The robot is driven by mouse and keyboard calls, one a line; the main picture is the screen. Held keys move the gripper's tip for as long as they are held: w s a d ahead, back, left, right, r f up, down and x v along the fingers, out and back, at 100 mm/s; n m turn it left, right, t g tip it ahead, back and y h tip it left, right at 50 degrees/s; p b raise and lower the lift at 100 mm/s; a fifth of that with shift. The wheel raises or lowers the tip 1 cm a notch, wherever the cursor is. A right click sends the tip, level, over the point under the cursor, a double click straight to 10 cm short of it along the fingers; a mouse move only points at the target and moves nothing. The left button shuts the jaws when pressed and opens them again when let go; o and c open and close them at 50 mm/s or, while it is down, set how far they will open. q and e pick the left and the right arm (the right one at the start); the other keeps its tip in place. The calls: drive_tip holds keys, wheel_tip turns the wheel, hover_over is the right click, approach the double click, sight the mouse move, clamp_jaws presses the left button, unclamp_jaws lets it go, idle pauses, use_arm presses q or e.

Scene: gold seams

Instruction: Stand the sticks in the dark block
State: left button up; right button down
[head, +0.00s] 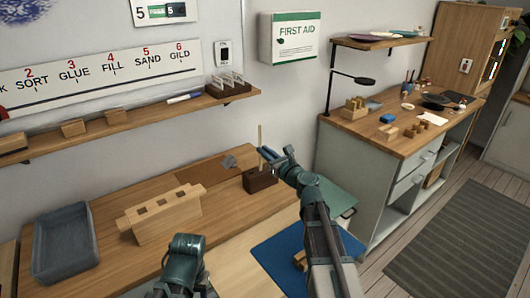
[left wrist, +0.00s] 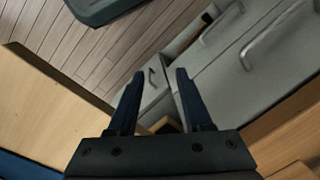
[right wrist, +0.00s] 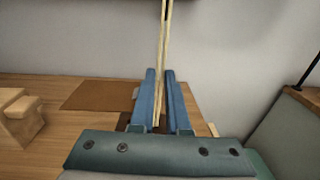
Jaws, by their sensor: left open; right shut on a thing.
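The dark block (head: 261,181) sits on the wooden bench near its back right. A thin pale stick (head: 260,135) rises upright above it. My right gripper (head: 268,155) is at the block, shut on a stick. In the right wrist view, the pale stick (right wrist: 163,60) runs up between the closed fingers (right wrist: 161,100); two close pale lines show there, and I cannot tell whether a second stick stands behind. My left gripper (left wrist: 158,95) is open and empty, away from the block.
A pale wooden block with square holes (head: 150,233) and a blue-grey tray (head: 65,262) stand left on the bench. A blue mat (head: 275,262) lies at the front right. A shelf (head: 130,122) runs along the wall above. A grey cabinet (head: 360,175) stands right.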

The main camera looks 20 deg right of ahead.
drive_tip(key=shift+f, duration=0.1)
idle(0.3)
drive_tip(key=c, duration=0.8)
unclamp_jaws()
drive_tip(key=shift+v, duration=4.5)
wheel_tip(320, 180, up, 6)
drive_tip(key=p, duration=0.6)
